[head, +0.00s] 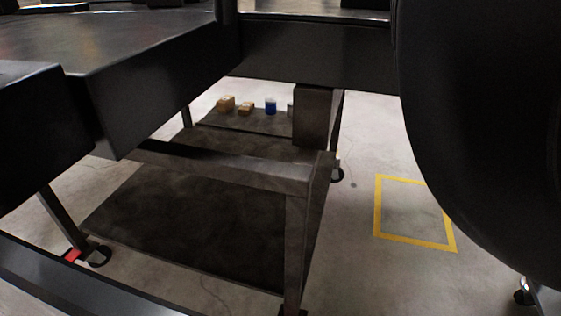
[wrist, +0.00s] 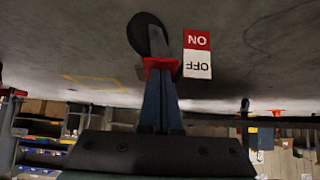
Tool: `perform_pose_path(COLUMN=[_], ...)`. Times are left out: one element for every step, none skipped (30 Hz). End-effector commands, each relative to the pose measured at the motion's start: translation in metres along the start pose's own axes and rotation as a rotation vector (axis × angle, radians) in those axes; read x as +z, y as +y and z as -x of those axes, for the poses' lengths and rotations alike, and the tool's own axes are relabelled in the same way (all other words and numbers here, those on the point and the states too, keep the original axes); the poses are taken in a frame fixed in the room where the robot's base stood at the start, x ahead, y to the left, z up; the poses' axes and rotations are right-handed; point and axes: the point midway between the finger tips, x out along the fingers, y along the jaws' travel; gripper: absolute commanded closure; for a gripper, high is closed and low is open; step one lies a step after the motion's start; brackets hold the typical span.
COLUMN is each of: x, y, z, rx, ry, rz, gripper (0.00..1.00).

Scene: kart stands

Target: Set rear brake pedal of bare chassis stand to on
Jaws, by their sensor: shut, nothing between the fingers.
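The wrist view is upside down, with the floor at the top. In it, my gripper (wrist: 161,72) is shut and empty. Its blue fingers reach toward a red brake pedal (wrist: 158,63) on a black caster wheel (wrist: 148,35). The fingertips are at or very close to the pedal; I cannot tell whether they touch. A label beside it has a red ON half (wrist: 197,40) and a white OFF half (wrist: 196,65). The pedal's setting is unclear. The head view shows a dark stand (head: 297,180) and another red pedal (head: 73,255) at lower left. My gripper is not visible there.
Small boxes (head: 226,103) and a blue container (head: 270,106) rest on a shelf behind. A yellow floor outline (head: 415,243) lies to the right on open floor. Shelving with bins (wrist: 45,130) shows in the wrist view.

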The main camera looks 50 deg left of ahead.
Motion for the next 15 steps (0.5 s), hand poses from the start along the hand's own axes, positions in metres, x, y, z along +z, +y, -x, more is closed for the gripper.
perform_pose_path(x=[0.002,0.002,0.003,0.003,0.004,0.005,0.006,0.007,0.009,0.01,0.011,0.013,0.015,0.017,0.019], y=[0.0,0.0,0.0,0.0,0.0,0.0,0.0,0.0,0.001,0.001,0.001,0.001,0.001,0.0,0.0], z=[0.0,-0.001,-0.001,-0.001,-0.002,-0.002,-0.003,-0.004,-0.004,-0.005,-0.006,-0.007,-0.008,-0.009,-0.011], rx=[0.0,0.0,0.0,0.0,0.0,0.0,0.0,0.001,0.001,0.001,0.001,0.001,0.001,0.001,0.001], ry=[-0.002,-0.002,-0.002,-0.002,-0.002,-0.002,-0.002,-0.002,-0.003,-0.003,-0.003,-0.003,-0.003,-0.003,-0.003], rz=[0.0,0.0,0.0,0.0,0.0,0.0,0.0,-0.001,-0.001,-0.001,-0.001,-0.001,-0.001,-0.001,-0.001], gripper=[1.0,1.0,1.0,1.0,1.0,1.0,1.0,1.0,1.0,1.0,1.0,1.0,1.0,1.0,1.0])
